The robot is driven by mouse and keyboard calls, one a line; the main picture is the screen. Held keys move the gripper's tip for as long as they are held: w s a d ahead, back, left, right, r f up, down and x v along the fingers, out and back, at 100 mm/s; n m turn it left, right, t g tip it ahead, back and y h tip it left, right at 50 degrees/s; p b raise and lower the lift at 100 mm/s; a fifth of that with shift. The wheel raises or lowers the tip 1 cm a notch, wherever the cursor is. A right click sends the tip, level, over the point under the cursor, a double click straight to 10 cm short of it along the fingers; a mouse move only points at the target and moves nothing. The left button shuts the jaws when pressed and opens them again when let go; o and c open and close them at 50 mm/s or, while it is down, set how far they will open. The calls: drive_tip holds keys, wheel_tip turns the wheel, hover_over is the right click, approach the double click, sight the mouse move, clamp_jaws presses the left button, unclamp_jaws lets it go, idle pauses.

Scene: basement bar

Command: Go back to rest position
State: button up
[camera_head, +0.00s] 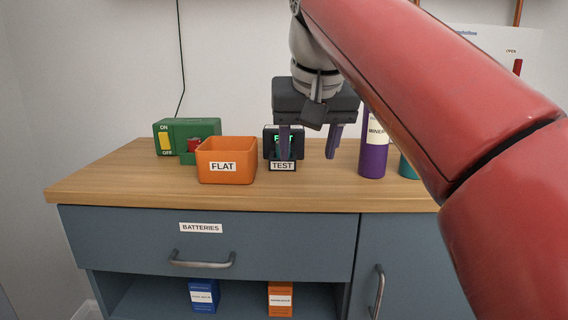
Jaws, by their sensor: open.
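My gripper (309,144) is open and empty. It points down above the wooden counter (120,187), in front of a small black tester (270,139) with a green lit display and a TEST label (282,166). Its left finger hides part of the display. My red arm reaches in from the right and covers much of the right side of the view.
An orange FLAT bin (225,171) and a green ON/OFF box (187,130) with a red object stand left. A purple bottle (374,148) stands right, partly behind my arm. Below are a shut BATTERIES drawer (130,240) and a shelf with blue and orange boxes.

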drive_tip(key=s+d+f, duration=0.4)
drive_tip(key=s+f, duration=0.1)
drive_tip(key=f, duration=0.5)
drive_tip(key=s+d+f, duration=0.3)
drive_tip(key=s+f, duration=0.3)
drive_tip(key=f, duration=0.4)
drive_tip(key=s+d+f+m, duration=0.1)
drive_tip(key=s+d+f, duration=0.3)
drive_tip(key=f, duration=0.5)
drive_tip(key=shift+s+d+f+h, duration=0.3)
drive_tip(key=shift+s+d+f, duration=0.1)
drive_tip(key=shift+s, duration=0.3)
